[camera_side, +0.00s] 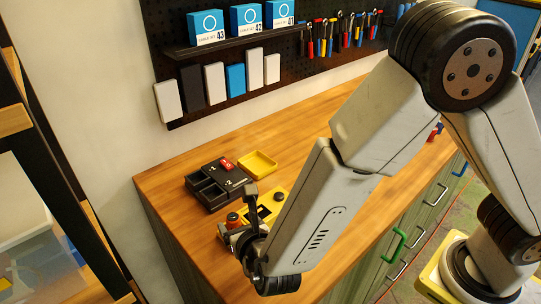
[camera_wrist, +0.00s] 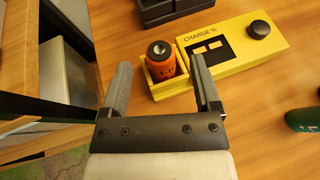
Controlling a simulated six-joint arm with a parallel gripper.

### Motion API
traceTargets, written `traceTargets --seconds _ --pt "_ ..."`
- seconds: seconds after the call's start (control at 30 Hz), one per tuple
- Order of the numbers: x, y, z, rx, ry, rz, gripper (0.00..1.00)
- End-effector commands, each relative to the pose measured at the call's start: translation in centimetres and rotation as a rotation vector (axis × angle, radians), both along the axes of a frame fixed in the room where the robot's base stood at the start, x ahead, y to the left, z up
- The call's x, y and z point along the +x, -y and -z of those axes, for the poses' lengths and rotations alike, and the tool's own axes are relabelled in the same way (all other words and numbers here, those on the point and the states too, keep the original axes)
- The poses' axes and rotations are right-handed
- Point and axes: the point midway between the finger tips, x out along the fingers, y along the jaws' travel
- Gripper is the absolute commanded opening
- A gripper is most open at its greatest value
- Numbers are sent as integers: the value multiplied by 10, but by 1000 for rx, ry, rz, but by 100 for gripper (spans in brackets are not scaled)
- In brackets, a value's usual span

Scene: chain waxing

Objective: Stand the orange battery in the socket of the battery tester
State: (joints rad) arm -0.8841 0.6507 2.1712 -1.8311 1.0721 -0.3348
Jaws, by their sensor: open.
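The orange battery (camera_wrist: 162,68) stands in the open-topped yellow socket (camera_wrist: 149,77) at the left end of the yellow battery tester (camera_wrist: 262,62) in the wrist view. Its metal cap faces up, and the socket walls hide its lower end. The tester has a dark display, a "CHARGE %" label and a black knob. My gripper (camera_wrist: 160,62) is open, with one finger on each side of the battery and a visible gap on the left. In the side view the battery (camera_side: 233,220) and tester (camera_side: 272,205) are partly hidden by my arm and gripper.
A black compartment tray (camera_side: 206,194) holding a red item lies behind the tester. A shallow yellow tray (camera_side: 258,164) lies beside it. A dark green cylinder (camera_wrist: 303,120) lies right of the tester in the wrist view. Bare wooden bench surrounds the tester's front.

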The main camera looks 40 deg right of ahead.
Motion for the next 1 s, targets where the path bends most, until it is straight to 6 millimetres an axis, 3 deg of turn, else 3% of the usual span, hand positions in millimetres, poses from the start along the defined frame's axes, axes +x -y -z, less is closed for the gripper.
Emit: traceTargets --seconds 0.2,0.4,1.0 --pt "-30 -10 -13 1 0 -5 80" --pt "-46 -14 -20 0 1 -3 80" --pt "-51 -15 -22 0 0 0 80"
